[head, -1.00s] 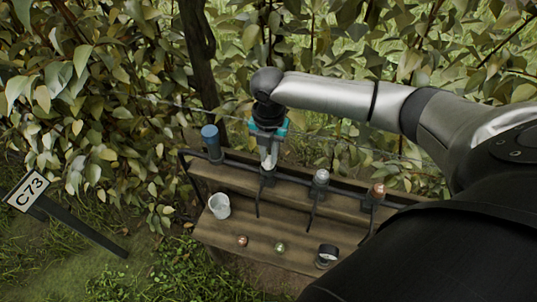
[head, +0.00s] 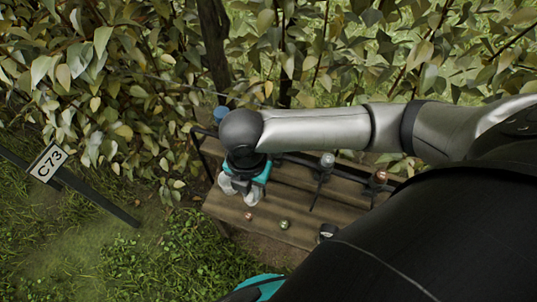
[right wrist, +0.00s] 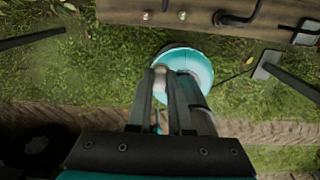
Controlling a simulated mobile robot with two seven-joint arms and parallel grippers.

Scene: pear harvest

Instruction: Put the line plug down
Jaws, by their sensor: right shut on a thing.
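My right gripper (head: 250,196) reaches down over the left end of the wooden bench, shut on a small pale piece, likely the line plug (right wrist: 160,78). The white cup (head: 228,185) is partly covered by the gripper in the head view. I cannot tell whether the plug touches the cup. My left gripper is not clearly in view.
The wooden bench (head: 268,212) carries a reddish ball (head: 248,216), a green ball (head: 284,224) and a dark round gauge (head: 327,232). Behind are a silver-capped fitting (head: 327,160), a copper-capped one (head: 380,177) and a blue cap (head: 220,113). A C73 sign (head: 47,162) stands left.

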